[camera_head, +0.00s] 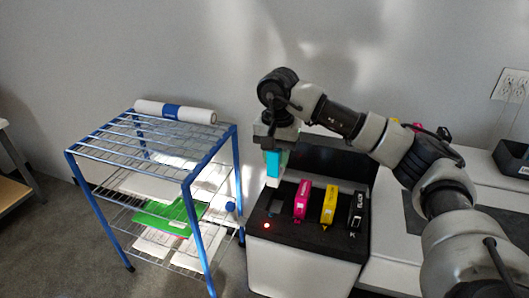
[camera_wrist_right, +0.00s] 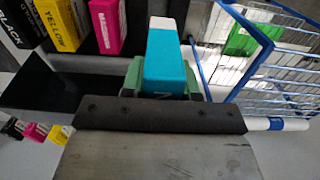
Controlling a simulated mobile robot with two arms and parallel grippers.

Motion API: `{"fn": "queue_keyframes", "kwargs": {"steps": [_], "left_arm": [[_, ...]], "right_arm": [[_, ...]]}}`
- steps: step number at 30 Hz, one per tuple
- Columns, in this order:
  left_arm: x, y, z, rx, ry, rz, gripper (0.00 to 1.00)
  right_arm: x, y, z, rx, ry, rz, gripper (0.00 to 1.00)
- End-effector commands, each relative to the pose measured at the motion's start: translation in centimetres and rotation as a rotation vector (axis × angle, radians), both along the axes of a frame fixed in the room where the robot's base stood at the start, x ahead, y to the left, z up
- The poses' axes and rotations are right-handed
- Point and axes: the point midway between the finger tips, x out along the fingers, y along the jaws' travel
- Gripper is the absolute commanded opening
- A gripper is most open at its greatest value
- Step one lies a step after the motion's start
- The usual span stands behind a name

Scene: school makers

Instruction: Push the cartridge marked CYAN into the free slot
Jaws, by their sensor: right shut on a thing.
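The cyan cartridge (camera_wrist_right: 165,62) is held between the green fingers of my right gripper (camera_wrist_right: 165,78) in the right wrist view. In the head view the cyan cartridge (camera_head: 273,163) hangs upright from my right gripper (camera_head: 275,148), above the left end of the black printer bay (camera_head: 283,228). Its pale lower end is near the bay; I cannot tell whether it touches. Magenta (camera_head: 302,201), yellow (camera_head: 329,205) and black (camera_head: 356,210) cartridges stand in a row in the bay. The free slot (camera_head: 276,207) is left of magenta and shows dark. My left gripper is not in view.
A blue-framed wire rack (camera_head: 186,177) stands left of the printer, with a white roll (camera_head: 175,112) on top and papers below. A red light (camera_head: 266,225) glows on the printer's front. A black bin (camera_head: 512,158) is at far right.

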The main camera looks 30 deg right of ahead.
Motion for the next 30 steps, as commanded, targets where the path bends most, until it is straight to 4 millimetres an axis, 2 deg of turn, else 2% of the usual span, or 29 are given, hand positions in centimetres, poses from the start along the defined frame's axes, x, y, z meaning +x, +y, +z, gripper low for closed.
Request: {"fn": "queue_keyframes", "kwargs": {"steps": [3, 9, 12, 15, 23, 30], "left_arm": [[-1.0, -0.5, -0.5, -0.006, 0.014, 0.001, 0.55], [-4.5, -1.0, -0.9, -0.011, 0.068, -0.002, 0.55], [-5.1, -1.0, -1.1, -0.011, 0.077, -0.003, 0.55], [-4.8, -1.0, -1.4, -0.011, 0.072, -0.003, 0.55], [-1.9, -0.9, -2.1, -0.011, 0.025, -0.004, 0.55], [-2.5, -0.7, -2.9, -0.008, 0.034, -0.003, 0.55]], "right_arm": [[-0.1, 0.0, -1.3, 0.0, -0.001, 0.001, 0.02], [-0.1, 0.0, -1.7, 0.001, -0.002, 0.002, 0.02], [-0.1, 0.0, -2.0, 0.001, -0.002, 0.002, 0.02], [-0.1, 0.0, -2.5, 0.0, -0.001, 0.002, 0.02], [-0.1, 0.0, -3.7, 0.001, -0.002, 0.002, 0.02], [-0.1, 0.0, -4.9, 0.001, -0.002, 0.002, 0.02]]}}
